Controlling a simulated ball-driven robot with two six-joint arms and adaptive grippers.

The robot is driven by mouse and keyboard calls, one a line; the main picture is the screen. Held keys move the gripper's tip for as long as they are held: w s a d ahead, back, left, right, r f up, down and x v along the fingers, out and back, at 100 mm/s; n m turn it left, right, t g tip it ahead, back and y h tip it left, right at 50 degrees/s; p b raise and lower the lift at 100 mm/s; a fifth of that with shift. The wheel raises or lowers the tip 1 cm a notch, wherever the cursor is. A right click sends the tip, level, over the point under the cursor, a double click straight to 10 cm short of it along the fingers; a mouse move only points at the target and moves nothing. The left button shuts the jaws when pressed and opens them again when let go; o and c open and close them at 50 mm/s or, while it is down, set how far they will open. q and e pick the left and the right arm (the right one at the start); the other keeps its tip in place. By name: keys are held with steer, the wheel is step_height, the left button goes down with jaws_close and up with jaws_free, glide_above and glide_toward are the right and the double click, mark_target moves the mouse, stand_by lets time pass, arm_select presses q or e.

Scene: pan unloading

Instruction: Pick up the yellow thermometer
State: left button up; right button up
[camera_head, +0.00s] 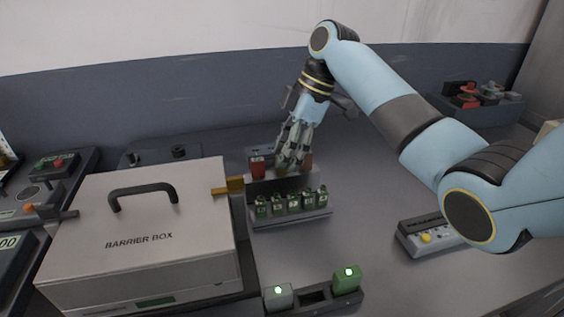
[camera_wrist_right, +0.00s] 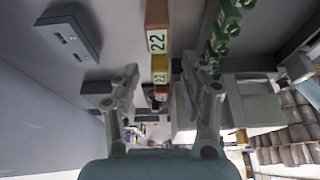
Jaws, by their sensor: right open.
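The yellow thermometer (camera_wrist_right: 160,62) shows in the right wrist view as a small yellow block in a row, between an orange-brown block (camera_wrist_right: 157,38) marked 22 and a red block (camera_wrist_right: 161,90). My right gripper (camera_wrist_right: 167,80) is open, with one finger on each side of this row. In the head view the right gripper (camera_head: 290,158) points down over the back of a small grey rack (camera_head: 290,222). There its fingers mostly hide the yellow thermometer. A red block (camera_head: 257,168) stands left of the fingers. I cannot tell whether the fingers touch anything. My left gripper is not in view.
Several green blocks (camera_head: 293,203) stand in the rack's front row, close to the right gripper. A barrier box (camera_head: 140,215) with a black handle stands to the left. A holder with two lit blocks (camera_head: 345,280) is in front. Clear table lies right of the rack.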

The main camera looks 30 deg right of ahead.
steer(key=shift+x, duration=0.95)
steer(key=shift+r, duration=0.1)
jaws_close()
